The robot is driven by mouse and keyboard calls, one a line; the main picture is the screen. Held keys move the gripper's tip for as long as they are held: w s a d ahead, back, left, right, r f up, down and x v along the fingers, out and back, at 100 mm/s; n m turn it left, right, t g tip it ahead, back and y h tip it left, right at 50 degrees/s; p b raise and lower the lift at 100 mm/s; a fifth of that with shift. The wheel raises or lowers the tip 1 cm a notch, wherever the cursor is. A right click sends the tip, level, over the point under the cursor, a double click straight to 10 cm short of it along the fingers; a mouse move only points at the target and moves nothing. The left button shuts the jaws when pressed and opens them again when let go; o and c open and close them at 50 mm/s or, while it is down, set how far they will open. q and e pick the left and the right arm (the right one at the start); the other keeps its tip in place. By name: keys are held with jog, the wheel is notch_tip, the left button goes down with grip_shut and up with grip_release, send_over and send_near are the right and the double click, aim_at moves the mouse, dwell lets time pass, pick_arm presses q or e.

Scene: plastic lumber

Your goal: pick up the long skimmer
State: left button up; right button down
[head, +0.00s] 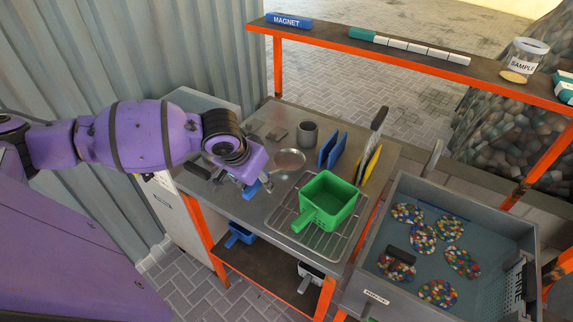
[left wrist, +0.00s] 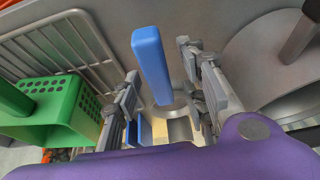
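The long skimmer has a blue handle (left wrist: 152,62) and a round metal head (head: 290,161) that lies on the grey worktop. In the left wrist view the handle shows in the gap between my left gripper's fingers (left wrist: 163,68). Clear space shows on both sides of it, so the fingers are open. In the head view my left gripper (head: 254,187) is low over the worktop, left of the green basket, and hides most of the handle. I cannot tell how far above the handle the fingers are. My right gripper is not in view.
A green basket (head: 329,196) stands on a wire rack (head: 283,217) right of my gripper. A grey cup (head: 307,134) and blue panels (head: 331,148) stand behind. A round metal item (left wrist: 262,62) with a dark handle lies close on the other side. A grey bin (head: 478,207) is at right.

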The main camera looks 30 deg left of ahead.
pick_arm(q)
grip_shut()
jog(key=shift+r, duration=0.15)
